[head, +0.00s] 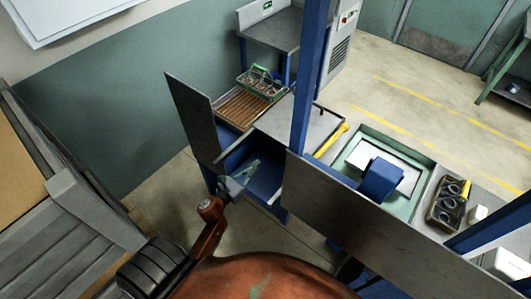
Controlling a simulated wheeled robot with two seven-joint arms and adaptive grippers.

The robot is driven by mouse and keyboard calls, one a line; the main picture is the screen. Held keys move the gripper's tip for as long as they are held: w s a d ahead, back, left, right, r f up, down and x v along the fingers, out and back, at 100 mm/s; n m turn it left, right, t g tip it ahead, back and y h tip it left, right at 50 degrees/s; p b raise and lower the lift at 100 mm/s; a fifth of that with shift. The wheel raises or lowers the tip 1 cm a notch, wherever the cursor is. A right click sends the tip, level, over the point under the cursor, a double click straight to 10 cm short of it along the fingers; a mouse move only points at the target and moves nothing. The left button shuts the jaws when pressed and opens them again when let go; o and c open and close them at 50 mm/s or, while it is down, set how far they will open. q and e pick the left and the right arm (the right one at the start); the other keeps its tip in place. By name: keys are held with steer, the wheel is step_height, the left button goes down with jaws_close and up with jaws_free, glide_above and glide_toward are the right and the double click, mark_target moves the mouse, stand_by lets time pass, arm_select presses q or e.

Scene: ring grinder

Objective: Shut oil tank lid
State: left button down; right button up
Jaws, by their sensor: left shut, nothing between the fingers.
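A blue box-like opening (268,172) sits in the machine's front at centre; it looks like the oil tank, though I cannot be sure. A dark grey plate (190,115) stands tilted up at its left and may be the lid. A flat grey plate (290,128) lies behind the opening. My left gripper (250,170) is in front of the blue opening, its fingers shut and empty, apart from the tilted plate as far as I can tell. My right gripper is not in view.
A long grey panel (380,232) runs along the machine's front right. A blue post (311,75) rises behind the opening. A yellow-handled tool (331,140), a green-rimmed tray (420,158), a dark part holder (449,200) and a green basket (260,82) lie beyond.

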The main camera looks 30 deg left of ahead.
arm_select(q)
steer(key=p, duration=0.2)
glide_toward(279, 141)
steer(key=w, duration=0.5)
steer(key=shift+w+d, duration=0.15)
steer(key=shift+d, duration=0.1)
steer(key=shift+w+f, duration=0.1)
steer(key=shift+w, duration=0.65)
